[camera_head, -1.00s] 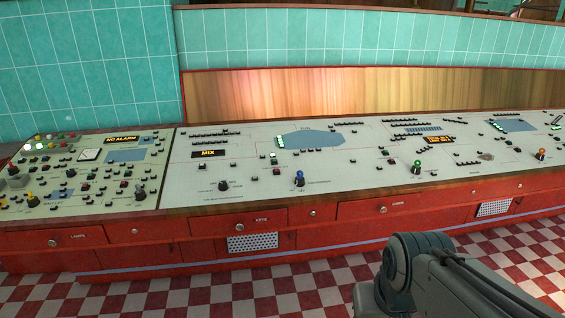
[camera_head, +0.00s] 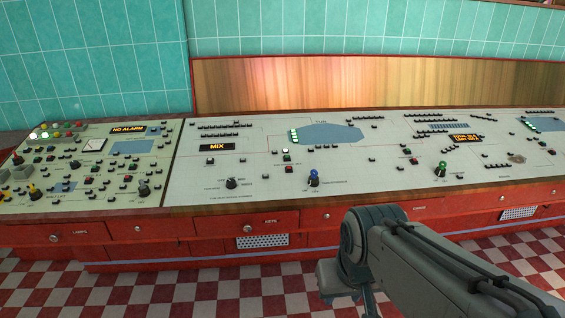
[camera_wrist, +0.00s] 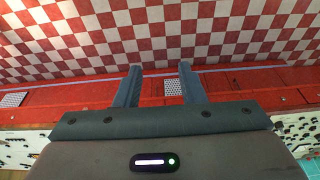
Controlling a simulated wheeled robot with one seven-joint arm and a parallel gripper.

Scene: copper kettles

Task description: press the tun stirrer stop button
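The long control desk (camera_head: 250,190) carries many small buttons and knobs. A pale lit button (camera_head: 285,151) and a red button (camera_head: 288,168) sit right of the MIX display (camera_head: 216,147), above a blue knob (camera_head: 313,178). The small labels are too blurred to read, so I cannot tell which button is the tun stirrer stop. My gripper (camera_wrist: 160,68) shows only in the wrist view, with its two fingers apart and nothing between them. It appears over the floor in front of the desk, away from the buttons. In the head view only my arm shows.
Red drawers (camera_head: 262,224) line the desk front. A checkered floor (camera_head: 180,290) lies before it. A wood backboard (camera_head: 300,84) and a teal tiled wall (camera_head: 90,60) stand behind. The left desk section (camera_head: 80,200) has a NO ALARM display (camera_head: 128,129).

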